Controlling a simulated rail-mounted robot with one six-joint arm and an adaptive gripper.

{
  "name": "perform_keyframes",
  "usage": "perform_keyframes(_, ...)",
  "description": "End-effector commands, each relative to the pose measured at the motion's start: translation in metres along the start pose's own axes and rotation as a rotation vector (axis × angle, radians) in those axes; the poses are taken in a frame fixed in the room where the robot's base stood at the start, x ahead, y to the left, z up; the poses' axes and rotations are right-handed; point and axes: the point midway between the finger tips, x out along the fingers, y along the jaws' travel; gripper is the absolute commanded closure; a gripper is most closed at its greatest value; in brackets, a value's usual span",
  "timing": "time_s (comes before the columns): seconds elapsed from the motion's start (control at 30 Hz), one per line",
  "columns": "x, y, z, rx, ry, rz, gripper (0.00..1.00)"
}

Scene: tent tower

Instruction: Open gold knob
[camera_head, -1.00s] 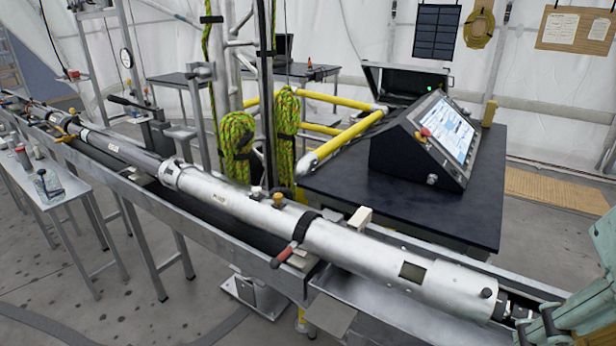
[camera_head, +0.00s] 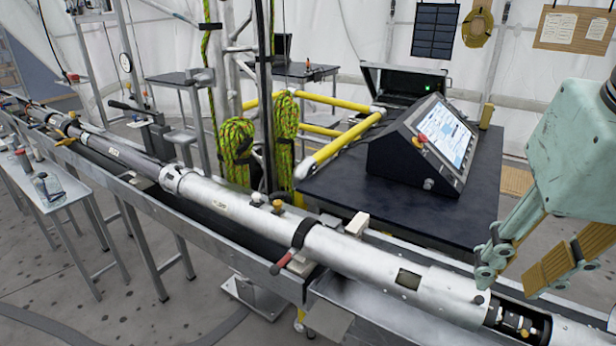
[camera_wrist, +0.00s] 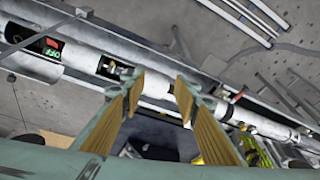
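A small gold knob (camera_head: 277,206) stands on top of the long silver tube (camera_head: 345,245), near its middle, in the head view. A dark gap (camera_head: 515,320) near the tube's right end shows small metal fittings, some gold-coloured. My gripper (camera_head: 508,281) is at the right of the head view, above and behind this right end, apart from the gold knob. In the wrist view my gripper (camera_wrist: 160,82) is open, its two tan-padded fingers spread with nothing between them. The tube (camera_wrist: 75,55) passes beyond the fingertips; I cannot make out the gold knob there.
A black table (camera_head: 400,205) with a sloped control console (camera_head: 425,150) stands behind the tube. Yellow rails (camera_head: 345,140) and green rope coils (camera_head: 237,150) stand behind its middle. A red-handled clamp (camera_head: 290,248) crosses the tube. A side table (camera_head: 70,190) holds bottles at left.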

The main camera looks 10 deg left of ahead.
Motion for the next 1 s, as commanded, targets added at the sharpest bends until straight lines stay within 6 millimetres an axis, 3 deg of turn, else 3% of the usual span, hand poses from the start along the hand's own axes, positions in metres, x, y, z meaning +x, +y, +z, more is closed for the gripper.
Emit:
perform_keyframes(0.47, -0.017, -0.048, -0.092, 0.084, -0.055, -0.01, 0.71)
perform_keyframes(1.0, -0.01, -0.117, -0.181, 0.18, -0.115, -0.007, 0.71)
